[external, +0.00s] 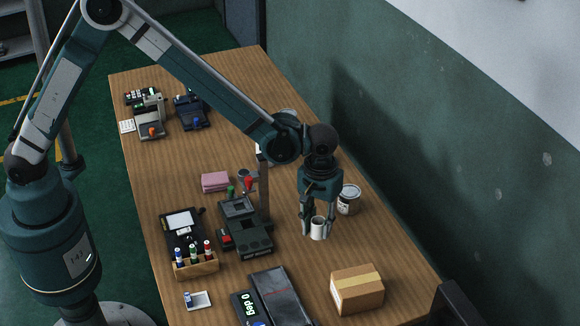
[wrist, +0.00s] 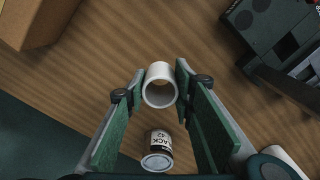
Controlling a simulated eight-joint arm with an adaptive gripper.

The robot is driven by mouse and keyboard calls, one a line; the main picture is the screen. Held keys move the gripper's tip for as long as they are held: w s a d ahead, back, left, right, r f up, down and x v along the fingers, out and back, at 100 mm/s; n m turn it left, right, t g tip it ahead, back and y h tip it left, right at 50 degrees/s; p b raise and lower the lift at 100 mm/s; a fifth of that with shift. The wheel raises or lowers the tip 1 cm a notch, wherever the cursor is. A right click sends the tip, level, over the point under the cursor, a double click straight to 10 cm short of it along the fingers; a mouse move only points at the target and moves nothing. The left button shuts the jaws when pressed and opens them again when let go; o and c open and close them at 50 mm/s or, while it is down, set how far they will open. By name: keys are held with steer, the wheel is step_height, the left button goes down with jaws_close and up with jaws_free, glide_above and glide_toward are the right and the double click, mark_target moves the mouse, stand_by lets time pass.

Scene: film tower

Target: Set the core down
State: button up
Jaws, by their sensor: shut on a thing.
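The core (external: 318,231) is a short white hollow tube. My gripper (external: 317,222) points down over the right part of the wooden table (external: 290,262), with its fingers on both sides of the core. In the wrist view my gripper (wrist: 159,86) is shut on the core (wrist: 160,88), whose open end faces the camera. The core looks upright and close to the tabletop. I cannot tell whether its lower end touches the wood.
A labelled can (external: 348,199) stands just behind the core, to the right. A taped cardboard box (external: 357,290) sits in front. A dark grey machine (external: 247,240) with a post stands to the left, and a long dark case (external: 281,296) lies front left. Bare wood surrounds the core.

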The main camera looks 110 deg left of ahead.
mark_target(317, 248)
steer(key=shift+f, duration=0.55)
steer(key=shift+f, duration=0.1)
steer(key=shift+f+b, duration=0.35)
steer(key=shift+f, duration=1.45)
steer(key=shift+f, duration=0.2)
steer(key=o, duration=0.8)
steer(key=shift+o, duration=0.2)
steer(key=shift+r, duration=0.2)
step_height(317, 248, up, 12)
steer(key=p, duration=0.1)
steer(key=shift+p, duration=0.35)
